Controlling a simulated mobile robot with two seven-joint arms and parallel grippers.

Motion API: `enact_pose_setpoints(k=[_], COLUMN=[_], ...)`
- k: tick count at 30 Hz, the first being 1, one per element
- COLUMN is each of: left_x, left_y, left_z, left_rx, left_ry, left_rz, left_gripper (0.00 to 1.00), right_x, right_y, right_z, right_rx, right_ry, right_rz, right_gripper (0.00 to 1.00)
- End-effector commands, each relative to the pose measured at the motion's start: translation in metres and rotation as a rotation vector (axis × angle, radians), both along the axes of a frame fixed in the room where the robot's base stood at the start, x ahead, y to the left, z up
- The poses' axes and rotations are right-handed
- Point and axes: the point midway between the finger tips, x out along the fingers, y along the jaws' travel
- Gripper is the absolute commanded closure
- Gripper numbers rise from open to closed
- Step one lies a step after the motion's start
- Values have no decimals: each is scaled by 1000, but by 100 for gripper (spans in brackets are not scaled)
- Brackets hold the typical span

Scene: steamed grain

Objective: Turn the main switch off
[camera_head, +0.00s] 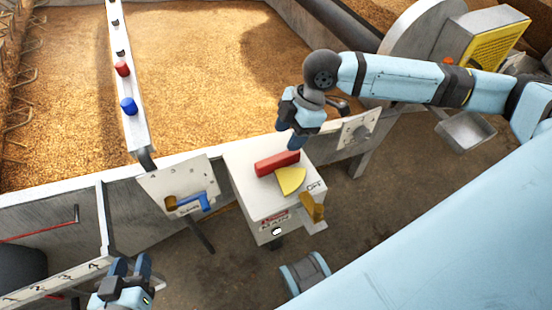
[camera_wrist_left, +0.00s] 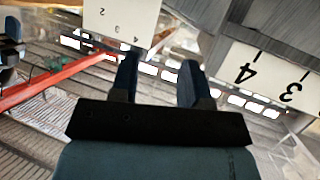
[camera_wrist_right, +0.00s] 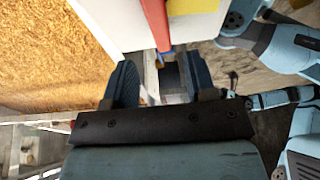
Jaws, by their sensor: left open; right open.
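A white switch box (camera_head: 262,196) stands at the middle of the head view. On its top are a red bar handle (camera_head: 272,164) and a yellow wedge (camera_head: 291,181), with small black lettering beside the wedge. My right gripper (camera_head: 296,143) is open, close by the right end of the red handle; contact cannot be told. In the right wrist view the red handle (camera_wrist_right: 156,22) reaches down toward the gap between the fingers (camera_wrist_right: 162,78), with the yellow wedge (camera_wrist_right: 192,7) beside it. My left gripper (camera_head: 131,264) is open and empty at lower left, far from the box.
A panel (camera_head: 160,188) with a blue handle (camera_head: 190,203) stands left of the box. A rail carries a red knob (camera_head: 123,69) and a blue knob (camera_head: 129,106) over the grain bed (camera_head: 205,60). A numbered scale (camera_wrist_left: 265,75) is near my left gripper. Floor right of the box is open.

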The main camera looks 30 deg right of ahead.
Motion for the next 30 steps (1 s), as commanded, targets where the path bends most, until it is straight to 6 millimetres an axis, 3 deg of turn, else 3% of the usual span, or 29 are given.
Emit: enact_pose_setpoints(k=[3,12,25,26,30], left_x=[6,14,15,15,15], left_y=[-8,-21,-24,-24,-23], left_z=[11,40,50,50,50], left_rx=[-37,-116,-137,-137,-136], left_ry=[-71,-199,-231,-231,-232], left_rz=[-12,-34,-39,-39,-39], left_gripper=[57,57,57,57,57], right_x=[0,1,2,2,2], right_y=[11,30,34,34,34], right_z=[-30,-73,-81,-81,-81], right_rx=[1,1,1,1,1], right_ry=[3,0,-1,-1,-1], right_rz=[0,1,0,0,0], right_gripper=[49,49,49,51,83])
